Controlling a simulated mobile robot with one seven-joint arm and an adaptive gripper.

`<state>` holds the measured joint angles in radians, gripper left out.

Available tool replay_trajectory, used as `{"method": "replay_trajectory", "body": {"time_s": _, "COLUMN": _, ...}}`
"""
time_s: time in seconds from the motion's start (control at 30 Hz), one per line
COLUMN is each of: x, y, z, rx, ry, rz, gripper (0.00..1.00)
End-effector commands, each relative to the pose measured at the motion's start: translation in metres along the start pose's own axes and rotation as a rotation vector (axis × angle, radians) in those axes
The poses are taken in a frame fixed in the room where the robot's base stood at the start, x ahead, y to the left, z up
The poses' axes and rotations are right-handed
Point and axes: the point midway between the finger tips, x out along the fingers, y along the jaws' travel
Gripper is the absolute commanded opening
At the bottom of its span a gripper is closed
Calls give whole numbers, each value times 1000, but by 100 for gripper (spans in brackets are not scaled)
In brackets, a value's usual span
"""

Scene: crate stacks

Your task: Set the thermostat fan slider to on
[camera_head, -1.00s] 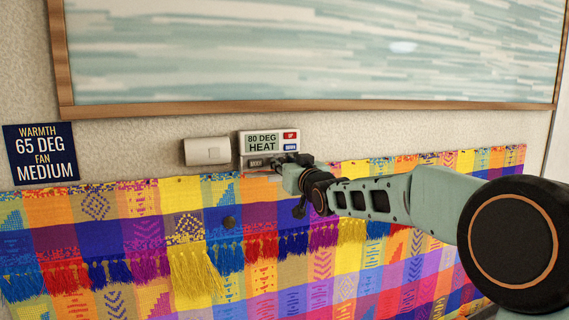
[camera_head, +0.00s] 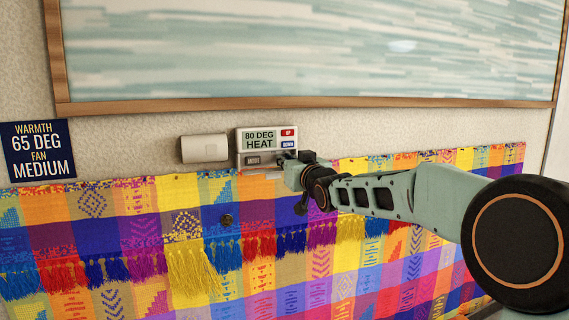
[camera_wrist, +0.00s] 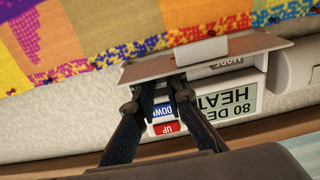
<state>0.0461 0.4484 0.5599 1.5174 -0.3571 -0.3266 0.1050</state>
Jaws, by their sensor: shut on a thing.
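The thermostat (camera_head: 240,147) is a small white box on the wall, reading "80 DEG HEAT", with red UP and blue DOWN buttons. It shows upside down in the wrist view (camera_wrist: 261,84), with a MODE button (camera_wrist: 228,64). A thin beige panel (camera_wrist: 150,70) sticks out along its lower side, and a white block (camera_wrist: 203,50) shows beyond it. I cannot tell whether that block is the fan slider. My gripper (camera_head: 287,160) is at the thermostat's lower right. In the wrist view its fingers (camera_wrist: 165,84) meet the panel, tips partly hidden, closed on a thermostat part I cannot clearly make out.
A dark blue sign (camera_head: 40,150) reads "WARMTH 65 DEG FAN MEDIUM". A white cylinder-like fixture (camera_head: 204,149) is left of the thermostat. A framed picture (camera_head: 160,108) hangs close above, and a colourful fringed textile (camera_head: 110,215) spreads below.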

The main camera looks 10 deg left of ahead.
Motion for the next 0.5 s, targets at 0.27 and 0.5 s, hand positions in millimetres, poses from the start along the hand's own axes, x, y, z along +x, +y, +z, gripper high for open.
{"method": "replay_trajectory", "body": {"time_s": 0.27, "x": 0, "y": 1, "z": 0, "rx": 1, "ry": 0, "rz": 1, "gripper": 23}}
{"method": "replay_trajectory", "body": {"time_s": 0.5, "x": 0, "y": 1, "z": 0, "rx": 1, "ry": 0, "rz": 1, "gripper": 29}}
